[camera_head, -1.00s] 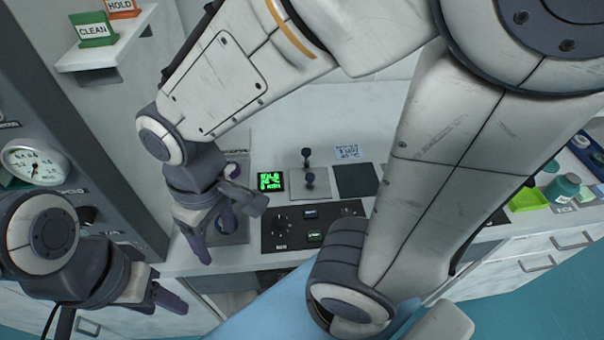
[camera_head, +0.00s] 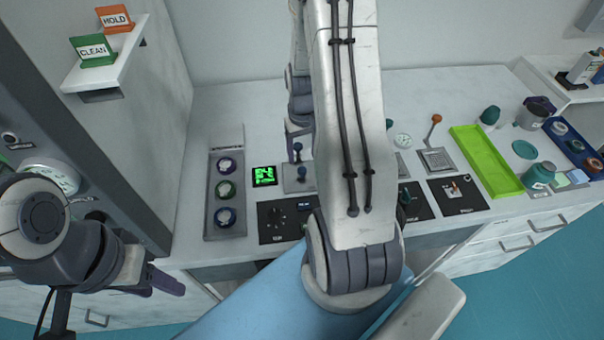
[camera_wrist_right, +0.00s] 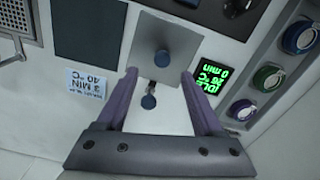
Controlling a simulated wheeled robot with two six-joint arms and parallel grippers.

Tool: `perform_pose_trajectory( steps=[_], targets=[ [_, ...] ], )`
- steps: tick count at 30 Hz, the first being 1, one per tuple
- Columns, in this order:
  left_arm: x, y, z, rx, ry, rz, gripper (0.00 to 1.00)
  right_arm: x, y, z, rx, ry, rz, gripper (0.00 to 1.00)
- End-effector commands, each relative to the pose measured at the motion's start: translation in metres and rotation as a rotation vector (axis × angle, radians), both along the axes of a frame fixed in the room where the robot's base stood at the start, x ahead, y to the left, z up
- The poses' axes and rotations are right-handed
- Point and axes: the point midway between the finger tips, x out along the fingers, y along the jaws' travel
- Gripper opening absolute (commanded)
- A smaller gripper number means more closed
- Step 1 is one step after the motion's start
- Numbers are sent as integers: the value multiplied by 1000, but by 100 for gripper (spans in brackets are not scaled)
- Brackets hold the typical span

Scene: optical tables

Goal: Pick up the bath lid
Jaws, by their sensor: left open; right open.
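The bath lid appears to be the grey square plate with a blue round knob in the right wrist view (camera_wrist_right: 180,36). It also shows in the head view (camera_head: 291,184), partly hidden by my right arm. A second blue knob (camera_wrist_right: 149,101) on a short stem stands at the plate's edge. My right gripper (camera_wrist_right: 159,74) is open and empty, its purple fingers on either side of the knobs and apart from them. My left gripper (camera_head: 165,282) is open and empty at lower left, away from the lid.
A green display (camera_head: 264,176) and a rack of several round caps (camera_head: 225,190) sit left of the lid. A black control panel (camera_head: 278,222) lies in front. A green tray (camera_head: 487,162) stands at right.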

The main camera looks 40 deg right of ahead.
Motion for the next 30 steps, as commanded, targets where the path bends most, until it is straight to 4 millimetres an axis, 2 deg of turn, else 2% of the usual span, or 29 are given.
perform_pose_trajectory(
  steps=[8,16,26,29,30],
  targets=[
    [0,0,8,0,0,0,50,-1,2,-21,2,3,1,69],
    [0,0,17,0,0,1,50,0,3,-56,2,3,0,69],
    [0,0,18,0,0,1,50,1,3,-63,0,-1,0,69],
    [0,0,18,0,0,1,50,1,3,-63,0,-1,0,34],
    [0,0,18,0,0,1,50,1,3,-63,0,-1,0,19]
  ],
)
